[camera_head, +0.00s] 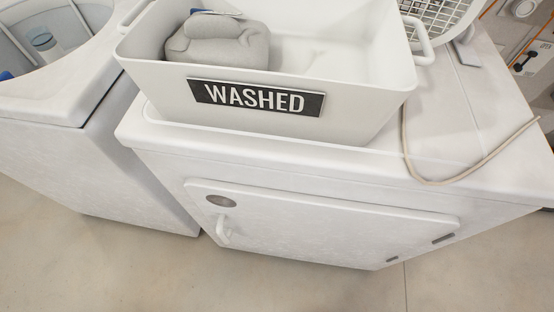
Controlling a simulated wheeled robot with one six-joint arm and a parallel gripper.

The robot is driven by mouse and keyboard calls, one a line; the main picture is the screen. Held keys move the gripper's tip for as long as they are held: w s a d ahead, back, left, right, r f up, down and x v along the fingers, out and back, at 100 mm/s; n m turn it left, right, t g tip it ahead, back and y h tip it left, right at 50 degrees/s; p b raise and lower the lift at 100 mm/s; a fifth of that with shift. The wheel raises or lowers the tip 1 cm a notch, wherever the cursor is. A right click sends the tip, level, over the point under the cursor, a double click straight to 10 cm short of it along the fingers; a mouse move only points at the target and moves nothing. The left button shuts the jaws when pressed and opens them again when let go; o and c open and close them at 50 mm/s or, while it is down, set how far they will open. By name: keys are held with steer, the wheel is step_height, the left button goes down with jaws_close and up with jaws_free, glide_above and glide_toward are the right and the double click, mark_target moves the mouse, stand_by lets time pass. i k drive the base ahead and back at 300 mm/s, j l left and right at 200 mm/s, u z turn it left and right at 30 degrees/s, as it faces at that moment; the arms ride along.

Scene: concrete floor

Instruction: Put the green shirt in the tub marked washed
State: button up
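The white tub marked WASHED (350,103) stands on top of a white front-door machine. A folded grey cloth (222,48) lies in its left part, and the right part of the tub is empty. No green shirt shows in this view. My gripper is not in view.
The white machine (300,212) has a closed door with a handle on its front. A beige cord (408,160) lies on its top right of the tub, near a white wire rack (440,20). An open white tub-like machine (75,85) stands at left. The floor in front is clear.

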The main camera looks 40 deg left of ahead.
mark_target(322, 75)
steer(key=i+j, duration=1.35)
